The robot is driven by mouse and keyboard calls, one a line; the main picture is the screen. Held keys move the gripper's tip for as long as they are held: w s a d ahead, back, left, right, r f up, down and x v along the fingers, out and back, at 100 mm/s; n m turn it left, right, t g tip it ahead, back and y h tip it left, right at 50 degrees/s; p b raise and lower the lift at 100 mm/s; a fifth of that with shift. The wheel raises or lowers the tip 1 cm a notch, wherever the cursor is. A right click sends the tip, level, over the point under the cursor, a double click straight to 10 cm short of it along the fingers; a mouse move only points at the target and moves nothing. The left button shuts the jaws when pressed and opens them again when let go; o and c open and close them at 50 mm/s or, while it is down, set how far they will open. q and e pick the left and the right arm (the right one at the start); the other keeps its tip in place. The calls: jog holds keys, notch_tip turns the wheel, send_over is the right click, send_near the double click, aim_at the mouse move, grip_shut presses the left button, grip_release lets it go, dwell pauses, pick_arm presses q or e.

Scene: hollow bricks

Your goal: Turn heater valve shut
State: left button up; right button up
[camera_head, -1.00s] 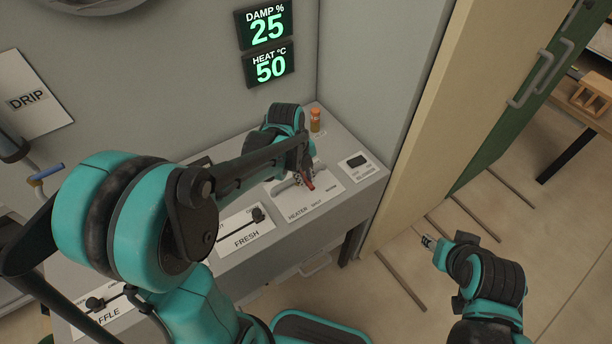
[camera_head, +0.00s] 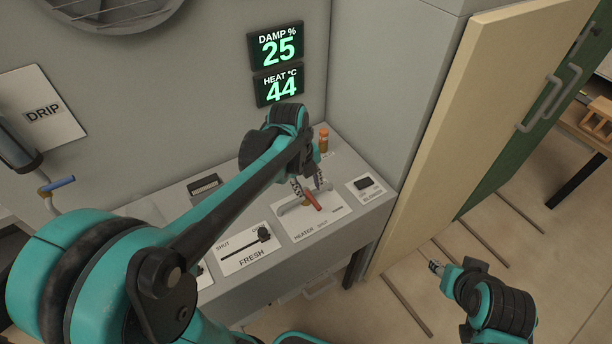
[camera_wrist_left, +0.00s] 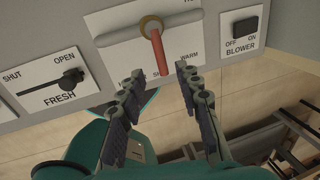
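The heater valve's red lever (camera_head: 312,201) sits on a grey pipe over a white plate (camera_head: 330,217) marked HEATER, SHUT and WARM. In the left wrist view the red lever (camera_wrist_left: 158,52) hangs from a brass-coloured hub (camera_wrist_left: 150,26). Its free end points down at the partly hidden SHUT label, with WARM to its right. My left gripper (camera_wrist_left: 160,73) is open, one finger on each side below the lever's end, apparently not gripping it. In the head view my left gripper (camera_head: 308,187) is close above the lever. My right gripper (camera_head: 436,267) is off the console, too small to judge.
The FRESH slider (camera_head: 263,235) is left of the valve and the BLOWER switch (camera_head: 364,184) right. The heat display (camera_head: 280,84) reads 44, the damp display (camera_head: 277,48) 25. A cream door panel (camera_head: 450,140) bounds the right.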

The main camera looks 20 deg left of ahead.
pick_arm(q)
notch_tip(320, 180, up, 6)
jog(key=shift+s+a, duration=0.4)
jog(key=shift+s, duration=0.05)
jog(key=shift+f, duration=0.1)
jog(key=s+f+n+t, duration=0.2)
jog(key=s+n, duration=0.3)
jog(key=n, duration=0.8)
jog(key=s+d+f+n+t+y, duration=0.1)
jog(key=s+n+t, duration=0.2)
jog(key=n, duration=0.9)
jog(key=s, duration=0.3)
jog(key=shift+f+n, duration=0.35)
jog(key=shift+n, duration=0.05)
